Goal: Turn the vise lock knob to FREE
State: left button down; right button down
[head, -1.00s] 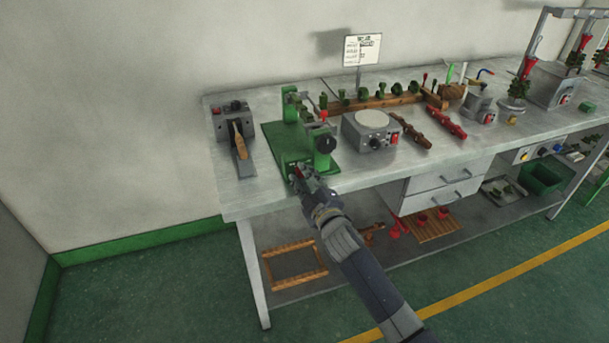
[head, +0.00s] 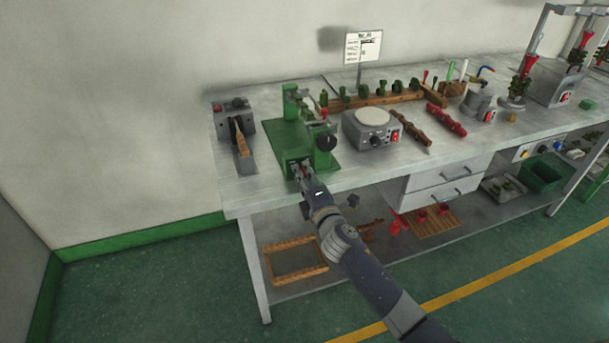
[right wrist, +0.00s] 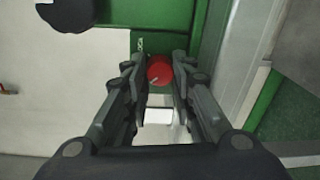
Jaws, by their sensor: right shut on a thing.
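The green vise (head: 281,134) stands on the left part of the bench, with a black round knob (head: 325,142) on its right side. A small red lock knob (right wrist: 159,72) sits on the vise's green front face in the right wrist view. A short white pointer line and partly hidden white lettering show there, but I cannot read the setting. My right gripper (head: 303,169) is at the vise's front lower edge. Its fingers (right wrist: 159,83) are shut on the red knob, one on each side. My left gripper is not in view.
A wooden-handled tool in a grey stand (head: 231,113) is left of the vise. A grey hotplate-like device (head: 370,138) stands to its right. The black knob (right wrist: 68,14) shows above left of my fingers. The bench's front edge (head: 236,213) runs just below the vise.

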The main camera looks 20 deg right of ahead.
jog(key=shift+n, duration=0.3)
dwell(0.4)
jog(key=c, duration=1.3)
grip_release()
jog(key=shift+c, duration=0.2)
